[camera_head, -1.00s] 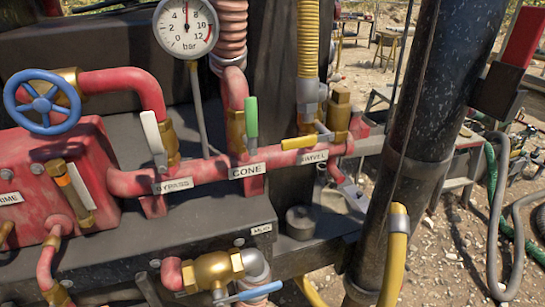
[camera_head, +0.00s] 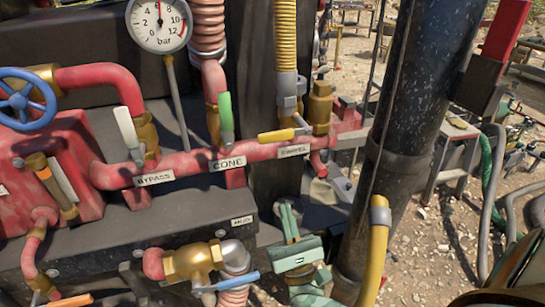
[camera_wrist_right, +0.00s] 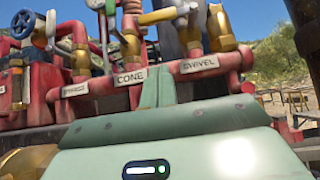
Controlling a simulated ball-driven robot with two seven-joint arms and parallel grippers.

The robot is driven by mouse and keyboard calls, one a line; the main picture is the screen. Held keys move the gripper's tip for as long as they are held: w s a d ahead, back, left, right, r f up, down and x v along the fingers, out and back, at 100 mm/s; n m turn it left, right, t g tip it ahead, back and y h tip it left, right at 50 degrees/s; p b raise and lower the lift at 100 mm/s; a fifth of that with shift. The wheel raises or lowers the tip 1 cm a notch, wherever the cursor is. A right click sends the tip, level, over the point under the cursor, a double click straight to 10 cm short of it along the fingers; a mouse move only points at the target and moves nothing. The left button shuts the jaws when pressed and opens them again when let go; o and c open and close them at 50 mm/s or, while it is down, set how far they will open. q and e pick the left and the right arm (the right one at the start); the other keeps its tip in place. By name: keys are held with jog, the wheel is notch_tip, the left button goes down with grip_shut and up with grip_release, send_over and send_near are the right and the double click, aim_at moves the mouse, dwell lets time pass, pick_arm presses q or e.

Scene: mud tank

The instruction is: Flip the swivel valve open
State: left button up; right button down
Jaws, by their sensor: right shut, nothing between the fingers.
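The swivel valve's yellow handle (camera_head: 276,135) lies roughly horizontal, crosswise to the upright yellow hose (camera_head: 284,40) above it. Its white SWIVEL label (camera_head: 293,149) is on the red pipe just below. The handle also shows in the right wrist view (camera_wrist_right: 165,14), near the top, with the SWIVEL label (camera_wrist_right: 199,63) beneath it. My right gripper (camera_head: 287,212) is pale green, below the swivel valve and apart from it. Its fingers are shut with nothing between them; they point up toward the pipe in the right wrist view (camera_wrist_right: 157,88). My left gripper is out of view.
The green CONE handle (camera_head: 226,112) and white BYPASS handle (camera_head: 128,130) stand left of the swivel valve. A brass fitting (camera_head: 320,108) and thick black cylinder (camera_head: 415,110) stand to its right. A blue-handled brass valve (camera_head: 190,262) sits low, left of my right gripper.

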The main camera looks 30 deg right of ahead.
aim_at(286, 134)
dwell(0.3)
jog(key=s+r+p+x, duration=0.2)
jog(key=p+x, duration=0.3)
jog(key=x, duration=0.7)
jog(key=shift+w+a+r+y, duration=0.2)
jog(key=shift+w+r+y, duration=0.1)
